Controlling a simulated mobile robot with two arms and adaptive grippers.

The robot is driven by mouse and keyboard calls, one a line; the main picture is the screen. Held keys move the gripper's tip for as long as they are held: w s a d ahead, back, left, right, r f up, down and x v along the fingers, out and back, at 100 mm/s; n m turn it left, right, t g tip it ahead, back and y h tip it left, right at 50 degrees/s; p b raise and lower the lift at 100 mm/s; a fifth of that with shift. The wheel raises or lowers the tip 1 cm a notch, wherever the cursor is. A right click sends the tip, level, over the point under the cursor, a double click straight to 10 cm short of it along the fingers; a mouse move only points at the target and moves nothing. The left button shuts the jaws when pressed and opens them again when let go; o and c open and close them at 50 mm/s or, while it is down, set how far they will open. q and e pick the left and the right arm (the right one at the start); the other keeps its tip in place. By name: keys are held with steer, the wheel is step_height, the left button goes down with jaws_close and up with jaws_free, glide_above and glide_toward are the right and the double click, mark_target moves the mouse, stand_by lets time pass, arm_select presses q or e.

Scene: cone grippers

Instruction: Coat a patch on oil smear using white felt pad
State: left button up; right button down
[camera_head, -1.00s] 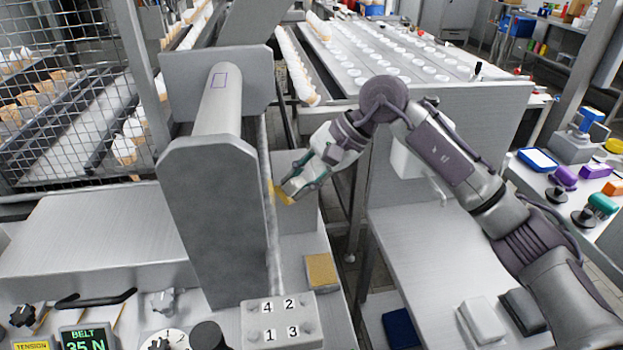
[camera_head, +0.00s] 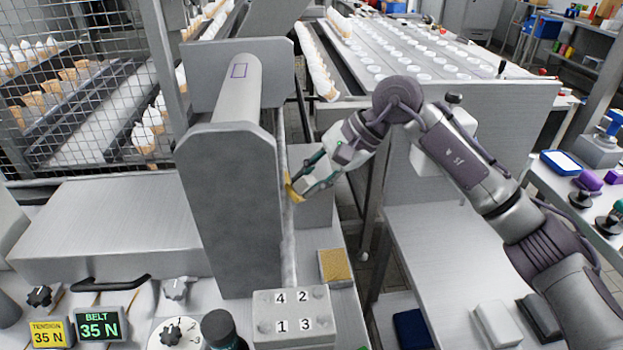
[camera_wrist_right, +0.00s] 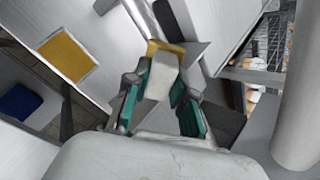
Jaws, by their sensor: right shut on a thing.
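My right gripper (camera_head: 304,186) is shut on a pale block with a yellow end (camera_wrist_right: 164,66), seemingly the white felt pad. The yellow end also shows in the head view (camera_head: 291,189), just right of the grey upright plate of the roller stand (camera_head: 232,205). I cannot tell if it touches the stand. I cannot make out a distinct oil smear. My left gripper is not in view.
A gold square in a pale frame (camera_head: 335,266) lies below the gripper. A numbered block (camera_head: 292,316) and dials stand in front. A white block (camera_head: 497,323) and a dark one (camera_head: 540,318) lie on the right bench. A wire fence (camera_head: 75,80) stands left.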

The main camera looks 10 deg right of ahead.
steer(key=shift+a+f+b, duration=0.45)
steer(key=shift+a+f, duration=0.05)
steer(key=shift+a+f, duration=0.1)
steer(key=shift+f, duration=0.05)
steer(key=shift+w, duration=0.1)
steer(key=shift+f+b, duration=0.1)
steer(key=shift+b, duration=1.25)
stand_by(0.3)
